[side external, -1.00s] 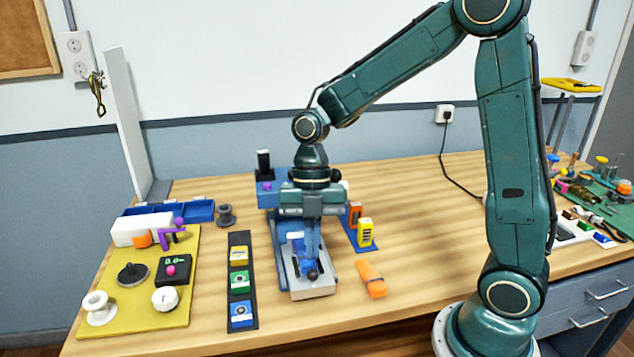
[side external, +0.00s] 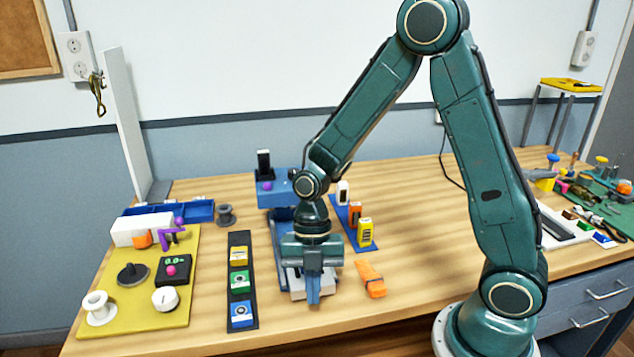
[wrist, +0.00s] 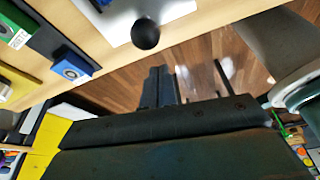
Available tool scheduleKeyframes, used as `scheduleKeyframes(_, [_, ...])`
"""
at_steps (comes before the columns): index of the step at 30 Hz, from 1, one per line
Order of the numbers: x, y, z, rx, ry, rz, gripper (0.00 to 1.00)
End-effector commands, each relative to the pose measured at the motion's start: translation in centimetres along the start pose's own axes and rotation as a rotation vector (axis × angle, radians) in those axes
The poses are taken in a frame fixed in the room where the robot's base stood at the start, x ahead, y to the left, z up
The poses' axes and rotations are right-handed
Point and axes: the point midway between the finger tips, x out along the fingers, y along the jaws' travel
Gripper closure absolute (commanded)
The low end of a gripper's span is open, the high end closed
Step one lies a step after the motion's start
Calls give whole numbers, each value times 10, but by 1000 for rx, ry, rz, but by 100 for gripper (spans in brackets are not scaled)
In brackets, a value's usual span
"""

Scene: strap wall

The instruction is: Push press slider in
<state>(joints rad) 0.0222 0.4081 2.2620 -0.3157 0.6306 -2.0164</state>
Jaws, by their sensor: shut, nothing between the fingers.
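The press is a blue machine (side external: 275,195) near the middle of the table, with a pale plate (side external: 297,288) at its front end. In the side view my gripper covers most of this plate and hides its black ball knob. The knob (wrist: 145,33) shows in the wrist view at the edge of the pale plate (wrist: 120,14). My gripper (side external: 313,299) points down at the front end of the press, with its blue fingers together and empty. In the wrist view the fingers (wrist: 160,72) are apart from the knob, on its outer side, with floor behind them.
A black strip with yellow, green and blue blocks (side external: 239,280) lies left of the press. An orange block (side external: 371,278) lies to its right, and a blue strip with upright blocks (side external: 355,225) stands behind that. A yellow board (side external: 140,280) is farther left.

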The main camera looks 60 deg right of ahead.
Motion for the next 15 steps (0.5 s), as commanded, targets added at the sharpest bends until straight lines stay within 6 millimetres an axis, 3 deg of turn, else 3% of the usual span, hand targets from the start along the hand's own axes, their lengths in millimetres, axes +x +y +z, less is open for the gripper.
scheduleKeyframes(6, [-12, 0, 20, 2, -1, 2, 100])
scheduleKeyframes(15, [-16, 0, 28, 1, 0, 1, 100])
